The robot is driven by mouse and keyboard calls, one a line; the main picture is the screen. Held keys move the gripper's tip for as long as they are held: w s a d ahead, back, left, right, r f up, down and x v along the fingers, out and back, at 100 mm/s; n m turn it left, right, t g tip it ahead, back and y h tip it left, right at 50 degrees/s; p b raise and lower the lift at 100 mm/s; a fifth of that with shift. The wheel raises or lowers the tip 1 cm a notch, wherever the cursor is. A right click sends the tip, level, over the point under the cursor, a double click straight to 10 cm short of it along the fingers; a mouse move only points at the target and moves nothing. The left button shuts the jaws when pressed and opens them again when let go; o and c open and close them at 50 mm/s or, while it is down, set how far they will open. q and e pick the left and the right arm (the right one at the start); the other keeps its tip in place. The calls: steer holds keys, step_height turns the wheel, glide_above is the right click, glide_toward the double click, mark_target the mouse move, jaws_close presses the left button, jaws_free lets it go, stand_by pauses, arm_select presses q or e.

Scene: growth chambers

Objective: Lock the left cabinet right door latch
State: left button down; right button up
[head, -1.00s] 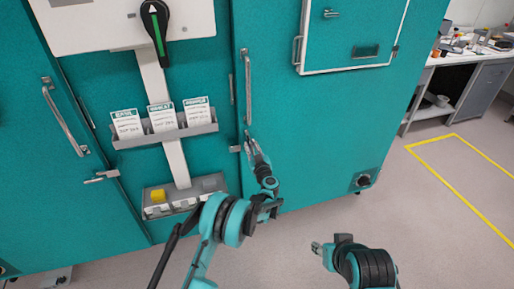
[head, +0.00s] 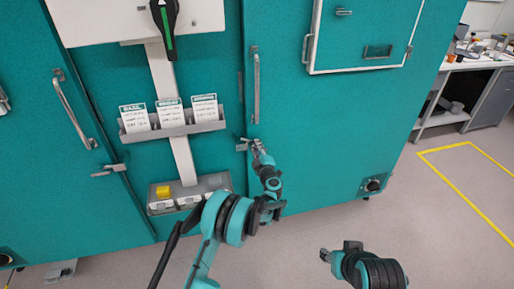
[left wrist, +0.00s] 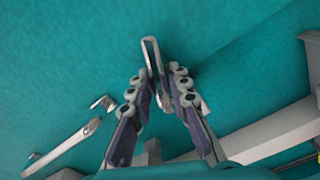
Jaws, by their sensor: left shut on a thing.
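The right door's latch (head: 242,146) is a small grey metal piece at the left edge of the teal door (head: 310,140), just below its vertical bar handle (head: 256,85). My left gripper (head: 257,147) is at the latch's right end, touching it, and its fingers hide part of it. In the left wrist view my left gripper (left wrist: 162,92) has its two fingers on either side of a thin metal piece, held between the tips. My right gripper (head: 325,256) is low in the head view, away from the door; its finger opening is too small to judge.
Another latch (head: 107,171) and handle (head: 75,110) are on the door at left. A card holder (head: 172,131) and a box with a yellow button (head: 163,191) stick out from the middle panel. Open floor (head: 410,220) lies to the right.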

arm_select(q)
steer(key=n, duration=0.4)
steer(key=shift+f+n, duration=0.25)
steer(key=shift+n, duration=0.15)
stand_by(0.4)
steer(key=c, duration=1.4)
jaws_free()
steer(key=v, duration=1.2)
